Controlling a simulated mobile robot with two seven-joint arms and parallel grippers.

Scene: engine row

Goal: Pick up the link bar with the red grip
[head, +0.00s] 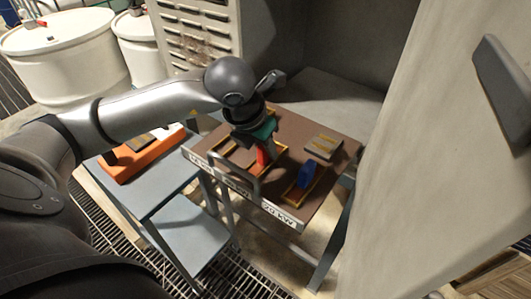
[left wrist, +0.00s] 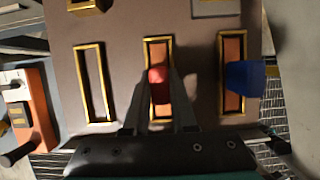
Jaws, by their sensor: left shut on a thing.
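The link bar's red grip (head: 262,155) stands up from the brown tabletop; it also shows in the left wrist view (left wrist: 157,75). My left gripper (head: 266,147) comes down from above and is shut on the red grip, with a finger on each side of it. The copper-coloured bar (left wrist: 159,51) shows beyond the grip, inside the middle yellow frame (left wrist: 146,54). I cannot tell whether it is raised at all. My right gripper is not in view.
A blue grip (head: 305,174) on another bar stands in the frame to the right, close by. The left frame (left wrist: 82,84) is empty. A grey block (head: 323,147) lies at the back right. A blue-grey side table (head: 160,190) holds an orange unit (head: 140,160). A pale panel rises at right.

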